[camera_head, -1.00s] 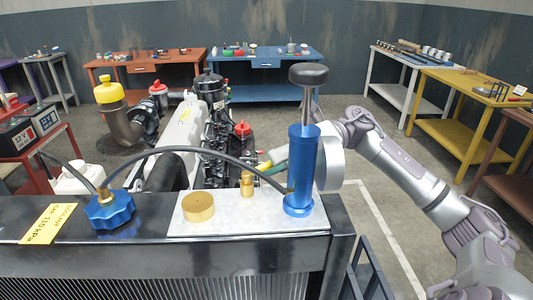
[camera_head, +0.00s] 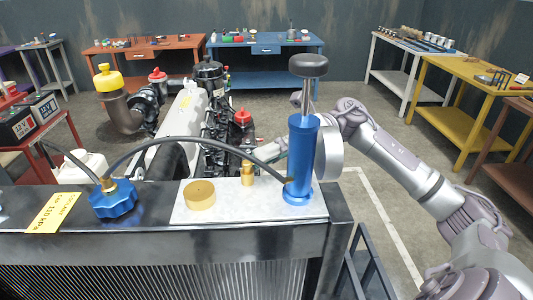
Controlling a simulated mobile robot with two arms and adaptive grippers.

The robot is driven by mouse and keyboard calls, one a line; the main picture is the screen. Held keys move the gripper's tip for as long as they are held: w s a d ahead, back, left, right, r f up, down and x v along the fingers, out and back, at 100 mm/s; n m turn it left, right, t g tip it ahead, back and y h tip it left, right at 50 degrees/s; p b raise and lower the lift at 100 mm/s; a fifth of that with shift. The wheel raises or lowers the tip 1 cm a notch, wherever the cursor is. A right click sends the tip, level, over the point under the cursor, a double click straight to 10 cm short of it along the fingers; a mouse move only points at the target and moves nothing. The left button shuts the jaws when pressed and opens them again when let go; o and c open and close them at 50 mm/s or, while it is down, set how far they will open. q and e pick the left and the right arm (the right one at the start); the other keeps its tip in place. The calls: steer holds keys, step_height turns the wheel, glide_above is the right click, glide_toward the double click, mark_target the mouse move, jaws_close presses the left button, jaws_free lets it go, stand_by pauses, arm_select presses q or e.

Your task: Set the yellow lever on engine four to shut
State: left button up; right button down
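The engine (camera_head: 190,115) stands behind the black radiator (camera_head: 130,240) in the head view. No yellow lever can be made out clearly on it, and no engine number is readable. My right arm comes in from the right and passes behind the blue hand pump (camera_head: 301,155). Part of my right gripper (camera_head: 272,153) shows just left of the pump, beside the engine's right side. The pump and hose hide much of it, so its fingers and anything between them cannot be told. My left gripper is not in view.
The pump, a brass ring (camera_head: 200,193) and a brass fitting (camera_head: 248,173) stand on a pale plate on the radiator. A black hose (camera_head: 190,143) arches to the blue cap (camera_head: 112,198). A red battery cart (camera_head: 45,150) is at left.

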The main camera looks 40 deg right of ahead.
steer(key=shift+w, duration=0.1)
steer(key=n+g, duration=0.1)
steer(key=g, duration=0.1)
steer(key=w+n+g+h, duration=0.1)
steer(key=n+g, duration=0.1)
steer(key=n+g+b, duration=0.1)
steer(key=g, duration=0.1)
steer(key=shift+w+a+g+h, duration=0.2)
steer(key=shift+a+g+h, duration=0.1)
steer(key=shift+g, duration=0.1)
steer(key=shift+w+f+n+g+h+b, duration=0.15)
steer(key=shift+n+g+h+b, duration=0.25)
steer(key=shift+n+g+b, duration=0.4)
steer(key=shift+w+a+n+g+h+b, duration=0.2)
steer(key=shift+n+g+h+b, duration=0.65)
steer(key=shift+b, duration=2)
steer(key=shift+w+a+n+g+h+b, duration=0.15)
steer(key=shift+n+g+h+b, duration=0.65)
steer(key=shift+b, duration=2)
steer(key=shift+m+g+y, duration=0.25)
steer(key=c, duration=1.2)
jaws_free()
